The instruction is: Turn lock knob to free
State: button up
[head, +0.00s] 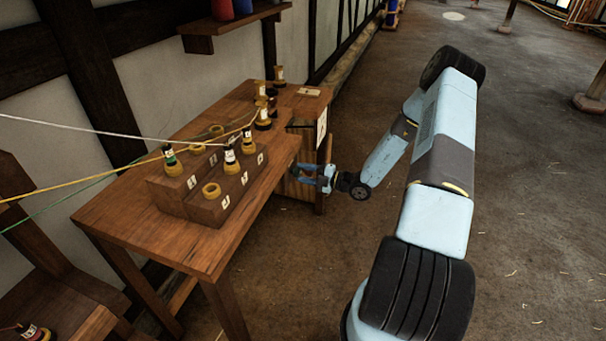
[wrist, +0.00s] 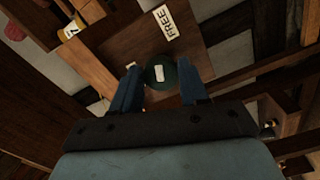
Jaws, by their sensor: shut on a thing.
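The lock knob (wrist: 160,84) is round and dark green with a short white mark on its face. It is in the middle of the wrist view, on a brown wooden panel (wrist: 130,48). A FREE label (wrist: 167,22) is above it, and a second pale label (wrist: 103,93) is partly hidden behind the left finger. I cannot tell which label the mark points to. My gripper (wrist: 160,76) has its blue fingers on either side of the knob, shut on it. In the head view my gripper (head: 322,178) is at the table's right end; the knob is hidden there.
The wooden table (head: 130,215) carries a stepped block (head: 228,205) with yellow rings and several bobbins. White, yellow and green strands run from bobbins off to the left. A wall shelf (head: 235,22) is above. The floor (head: 530,200) to the right is mostly clear.

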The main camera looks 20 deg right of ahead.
jog(key=shift+f, duration=0.15)
dwell(0.4)
jog(key=o, duration=1)
jog(key=v, duration=1.3)
jog(key=shift+s+d, duration=0.25)
jog(key=shift+d, duration=0.1)
